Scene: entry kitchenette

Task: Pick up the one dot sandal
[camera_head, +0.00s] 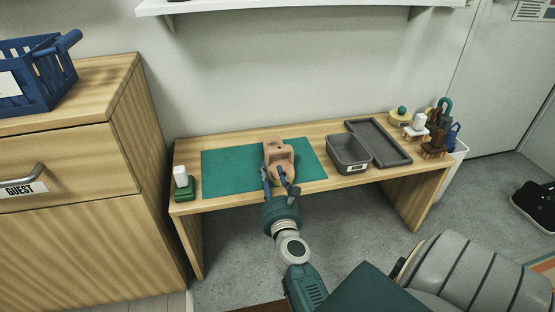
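A tan sandal (272,146) with a raised strap lies on the teal mat (225,172) on the wooden bench. A small dark dot shows on its far part. My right gripper (275,174) is at the sandal's near end, its two blue fingers apart and overlapping the sandal in the picture. I cannot tell whether the fingers touch or grip it. The near end is partly hidden by the fingers. My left gripper is not in view.
A grey bin (349,168) and a grey tray (388,142) stand right of the mat. A green-based item with a white top (182,180) is at the left end. Several small items, including a brown brush-like one (434,146), crowd the right end. A wooden cabinet (85,160) stands left.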

